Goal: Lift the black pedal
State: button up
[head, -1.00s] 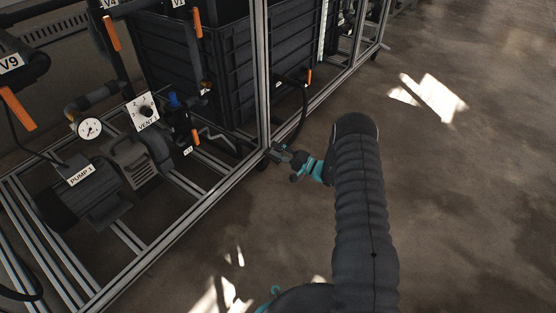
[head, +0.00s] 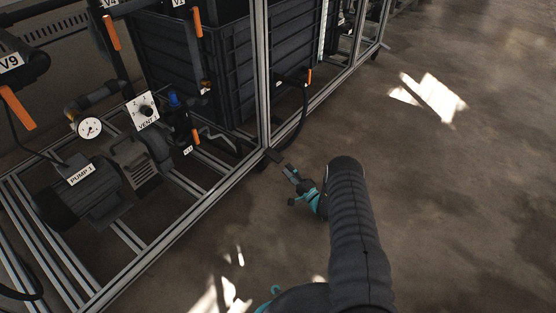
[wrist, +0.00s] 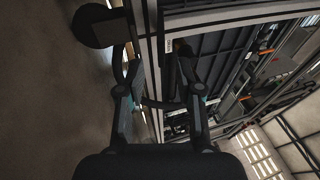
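The black pedal (head: 274,155) is a small dark flat piece low at the foot of the frame's corner post in the head view. My gripper (head: 289,171) is just below and to the right of it, close to the floor and pointing up-left toward it. In the wrist view my gripper (wrist: 161,65) has its two fingers spread apart with nothing held between them. A dark round caster wheel (wrist: 95,26) is beyond the left finger, near the top edge. I cannot tell the pedal's tilt, or where it ends against the dark wheel.
The metal frame (head: 222,181) runs diagonally, with a pump (head: 84,197), a gauge (head: 89,127), orange-handled valves and a large black crate (head: 215,70) on it. A black hose (head: 303,112) hangs near the post. Open floor (head: 450,200) lies to the right.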

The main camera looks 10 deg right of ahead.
aim_at(279, 158)
jog(key=x, duration=0.5)
jog(key=shift+w+a+b, duration=0.1)
jog(key=shift+w+b, duration=0.05)
jog(key=shift+b, duration=0.2)
jog(key=shift+b+x, duration=0.5)
jog(key=shift+x, duration=0.35)
grip_shut()
jog(key=shift+r, duration=0.1)
